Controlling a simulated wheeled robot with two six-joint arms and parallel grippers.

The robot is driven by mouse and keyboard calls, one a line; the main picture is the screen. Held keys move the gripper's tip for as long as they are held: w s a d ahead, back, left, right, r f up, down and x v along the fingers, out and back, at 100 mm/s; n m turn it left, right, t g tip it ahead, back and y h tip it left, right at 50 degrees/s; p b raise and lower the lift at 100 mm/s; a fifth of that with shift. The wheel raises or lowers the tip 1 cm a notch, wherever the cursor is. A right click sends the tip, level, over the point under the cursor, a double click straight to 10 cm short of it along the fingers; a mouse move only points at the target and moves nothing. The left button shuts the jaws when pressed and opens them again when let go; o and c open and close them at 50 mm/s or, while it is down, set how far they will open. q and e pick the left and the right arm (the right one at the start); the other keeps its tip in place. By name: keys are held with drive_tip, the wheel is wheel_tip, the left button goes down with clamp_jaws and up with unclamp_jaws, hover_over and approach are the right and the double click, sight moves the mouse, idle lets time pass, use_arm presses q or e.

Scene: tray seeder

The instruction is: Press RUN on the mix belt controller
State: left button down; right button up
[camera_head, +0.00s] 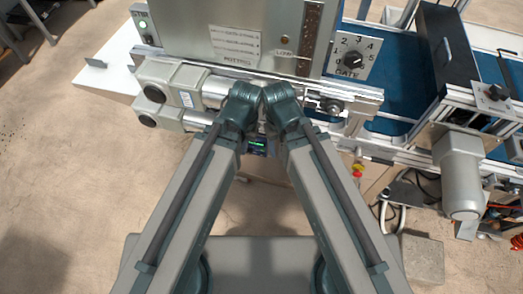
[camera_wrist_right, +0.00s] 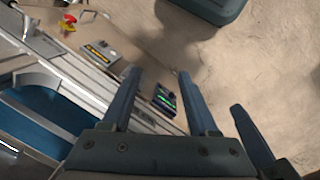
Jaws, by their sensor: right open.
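A small dark controller box (camera_wrist_right: 163,98) with a lit green display shows between the fingers of my right gripper (camera_wrist_right: 158,67) in the right wrist view. It also shows in the head view, between my arms at the machine's near edge (camera_head: 257,147). Its lettering is too small to read, so I cannot tell whether it is the mix belt controller. My right gripper is open, with nothing between its fingers. A further dark finger at the right of the wrist view seems to be my left gripper's (camera_wrist_right: 248,138). Both grippers are hidden behind my arm links in the head view.
A grey box with a yellow display (camera_wrist_right: 101,52) and a red-and-yellow stop button (camera_wrist_right: 68,22) sit along the same edge. A blue belt (camera_head: 400,95), a GATE dial (camera_head: 354,59) and a grey motor (camera_head: 461,175) lie right of the hopper (camera_head: 190,40).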

clamp_jaws()
idle(0.3)
idle(1.5)
